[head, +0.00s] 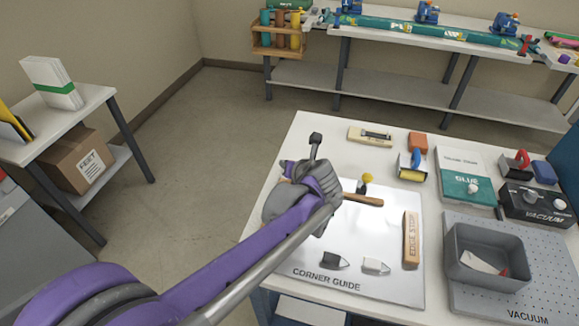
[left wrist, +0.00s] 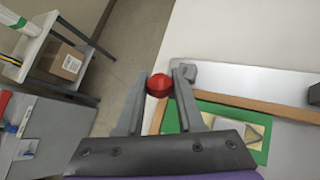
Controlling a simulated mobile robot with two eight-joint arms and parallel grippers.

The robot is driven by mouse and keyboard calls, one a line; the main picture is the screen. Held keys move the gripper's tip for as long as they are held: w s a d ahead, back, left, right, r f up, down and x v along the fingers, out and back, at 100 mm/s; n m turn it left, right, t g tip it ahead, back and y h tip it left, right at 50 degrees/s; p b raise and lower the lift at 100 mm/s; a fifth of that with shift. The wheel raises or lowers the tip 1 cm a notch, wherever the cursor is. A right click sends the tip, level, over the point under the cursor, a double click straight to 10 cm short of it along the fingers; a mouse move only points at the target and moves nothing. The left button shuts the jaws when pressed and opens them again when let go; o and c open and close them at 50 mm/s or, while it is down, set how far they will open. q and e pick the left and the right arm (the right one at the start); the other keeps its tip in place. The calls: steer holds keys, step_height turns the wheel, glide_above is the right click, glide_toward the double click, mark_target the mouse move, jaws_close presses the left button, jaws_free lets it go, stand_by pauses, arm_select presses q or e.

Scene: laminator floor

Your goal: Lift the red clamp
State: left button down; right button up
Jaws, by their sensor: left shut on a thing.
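My left gripper (left wrist: 158,85) is shut on a red rounded piece (left wrist: 158,86), which shows between its fingertips in the left wrist view and looks like the knob of the red clamp. The rest of the clamp is mostly hidden. In the head view my left gripper (head: 308,180) is over the far left part of the white corner guide board (head: 305,257) and hides the red piece. A dark upright post with a black tip (head: 315,139) shows just beyond it. My right gripper is in neither view.
Open floor lies left.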

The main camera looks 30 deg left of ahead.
arm_select(q)
steer(key=shift+w+a+r+g, duration=0.1)
steer(key=shift+w+r+g, duration=0.2)
steer(key=shift+w+g, duration=0.1)
steer(key=c, duration=0.5)
jaws_free()
steer(key=shift+c, duration=0.2)
steer(key=v, duration=1)
steer(key=shift+s+r+p, duration=0.25)
steer(key=shift+r+p, duration=0.05)
steer(key=shift+p, duration=0.1)
